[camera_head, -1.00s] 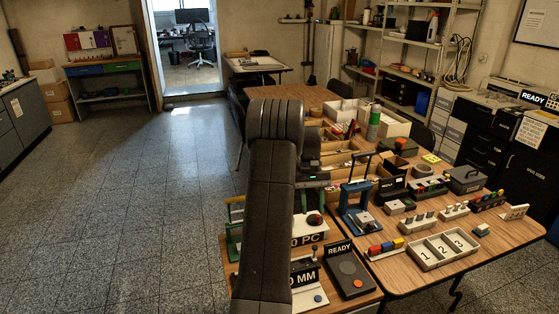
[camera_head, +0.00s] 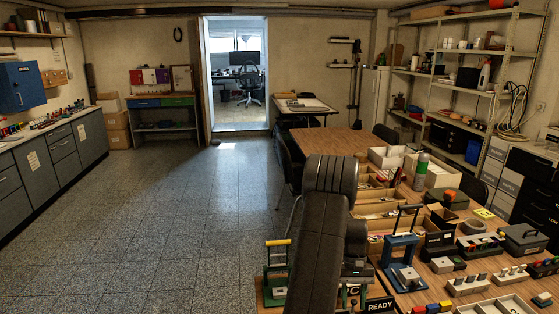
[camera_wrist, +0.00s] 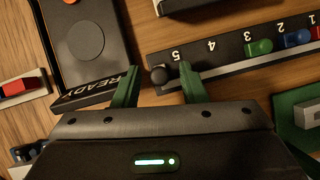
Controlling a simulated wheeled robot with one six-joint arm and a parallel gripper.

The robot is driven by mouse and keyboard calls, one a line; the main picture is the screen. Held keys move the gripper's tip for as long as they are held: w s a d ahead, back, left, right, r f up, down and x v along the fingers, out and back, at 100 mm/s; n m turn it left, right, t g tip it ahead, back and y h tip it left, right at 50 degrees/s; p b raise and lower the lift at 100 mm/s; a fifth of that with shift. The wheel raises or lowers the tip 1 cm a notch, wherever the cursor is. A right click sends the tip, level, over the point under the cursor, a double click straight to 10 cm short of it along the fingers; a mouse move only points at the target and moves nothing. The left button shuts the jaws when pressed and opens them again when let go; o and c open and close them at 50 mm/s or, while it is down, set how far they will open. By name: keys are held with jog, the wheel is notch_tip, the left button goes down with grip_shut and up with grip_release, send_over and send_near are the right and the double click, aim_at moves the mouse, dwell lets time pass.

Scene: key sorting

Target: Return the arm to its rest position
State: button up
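My arm (camera_head: 320,230) stands up in the middle of the head view as a dark padded link. My gripper body, with a small green light, shows behind it at its lower right; its fingers are hidden there. In the wrist view my gripper (camera_wrist: 160,78) has its two green fingers apart. A dark round knob (camera_wrist: 159,75) at the end of a numbered rack (camera_wrist: 225,48) shows between the fingertips; I cannot tell whether they touch it. Nothing is seen held. Green (camera_wrist: 257,47) and blue (camera_wrist: 297,37) pieces sit along the rack.
A dark panel (camera_wrist: 85,40) marked READY lies left of the fingers. In the head view, a blue frame (camera_head: 402,260) and a green frame (camera_head: 277,262) stand on either side of my arm. Wooden bins lie behind. The floor (camera_head: 150,215) at left is clear.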

jog(key=shift+r, duration=0.1)
jog(key=v, duration=1.3)
jog(key=x, duration=1.2)
jog(key=shift+s+f, duration=0.2)
jog(key=shift+f, duration=0.15)
jog(key=shift+s+f, duration=0.15)
jog(key=shift+f, duration=0.15)
jog(key=shift+s+d+t+b, duration=0.1)
jog(key=shift+s+t+b, duration=0.4)
jog(key=shift+t+b, duration=0.5)
jog(key=t+b, duration=0.1)
jog(key=s+t+b, duration=0.1)
jog(key=t+b, duration=0.1)
jog(key=shift+s+d+f+y, duration=0.15)
jog(key=shift+f+y, duration=0.1)
jog(key=shift+y, duration=0.15)
jog(key=s+t+b, duration=0.1)
jog(key=t+b, duration=0.1)
jog(key=b, duration=0.2)
jog(key=s+f+t+b, duration=0.1)
jog(key=t+b, duration=0.1)
jog(key=b, duration=0.3)
jog(key=shift+d+f+t+y, duration=0.1)
jog(key=shift+t+y, duration=0.2)
jog(key=shift+t, duration=0.1)
jog(key=p+v, duration=0.1)
jog(key=v, duration=1)
jog(key=shift+p, duration=0.3)
